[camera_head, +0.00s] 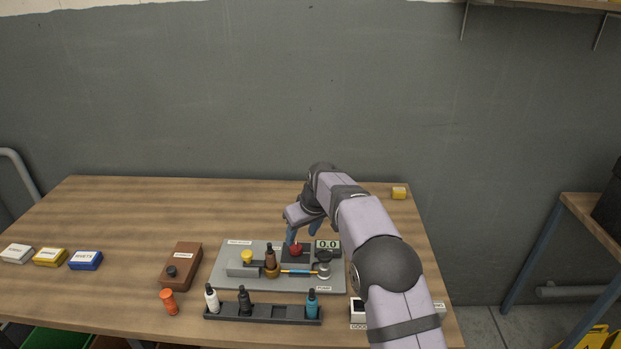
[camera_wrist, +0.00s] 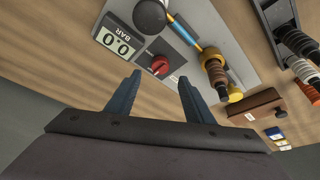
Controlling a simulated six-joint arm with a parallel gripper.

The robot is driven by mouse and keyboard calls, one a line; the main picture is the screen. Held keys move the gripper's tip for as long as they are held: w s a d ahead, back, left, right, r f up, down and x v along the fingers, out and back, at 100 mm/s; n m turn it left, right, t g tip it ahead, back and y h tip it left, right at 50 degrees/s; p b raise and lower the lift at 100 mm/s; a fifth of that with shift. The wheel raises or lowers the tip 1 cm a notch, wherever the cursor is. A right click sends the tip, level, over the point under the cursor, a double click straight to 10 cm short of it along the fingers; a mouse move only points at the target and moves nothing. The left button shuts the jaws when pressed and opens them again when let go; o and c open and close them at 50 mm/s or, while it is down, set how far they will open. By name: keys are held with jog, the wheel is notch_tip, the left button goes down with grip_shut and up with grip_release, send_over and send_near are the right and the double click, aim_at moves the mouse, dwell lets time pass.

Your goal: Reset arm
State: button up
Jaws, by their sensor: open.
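My gripper (camera_head: 303,228) hangs above the back of a grey test plate (camera_head: 226,256), with its blue fingers near a red knob (camera_head: 295,249). In the wrist view the two fingers (camera_wrist: 160,76) stand apart with nothing between them. The red knob (camera_wrist: 160,66) shows just beyond the fingertips; whether a finger touches it I cannot tell. A display (camera_head: 327,244) beside the knob reads 0.0, and the wrist view shows it marked BAR (camera_wrist: 117,40).
A black rack (camera_head: 265,314) holds white, black and teal nozzles in front of the plate. An orange nozzle (camera_head: 169,302) and a brown box (camera_head: 181,267) stand to the left. Labelled white, yellow and blue blocks (camera_head: 85,260) lie far left. A yellow block (camera_head: 399,193) sits back right.

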jog(key=d+m+t+h+p, duration=0.15)
jog(key=d+m, duration=0.25)
jog(key=d, duration=0.8)
jog(key=s+d+m, duration=0.1)
jog(key=s+d, duration=0.1)
jog(key=s, duration=0.3)
jog(key=s+d+g, duration=0.1)
jog(key=s+d, duration=0.1)
jog(key=s, duration=0.4)
jog(key=s+d+m+g+h, duration=0.1)
jog(key=s+d, duration=0.2)
jog(key=s, duration=0.2)
jog(key=shift+s+f+m+b, duration=0.2)
jog(key=shift+s+m+b, duration=0.1)
jog(key=shift+b, duration=0.05)
jog(key=s+d+f+g, duration=0.1)
jog(key=s+f+g, duration=0.2)
jog(key=s, duration=1.9)
notch_tip(320, 180, up, 14)
jog(key=p, duration=1.3)
jog(key=shift+s+d, duration=0.15)
jog(key=shift+s, duration=0.25)
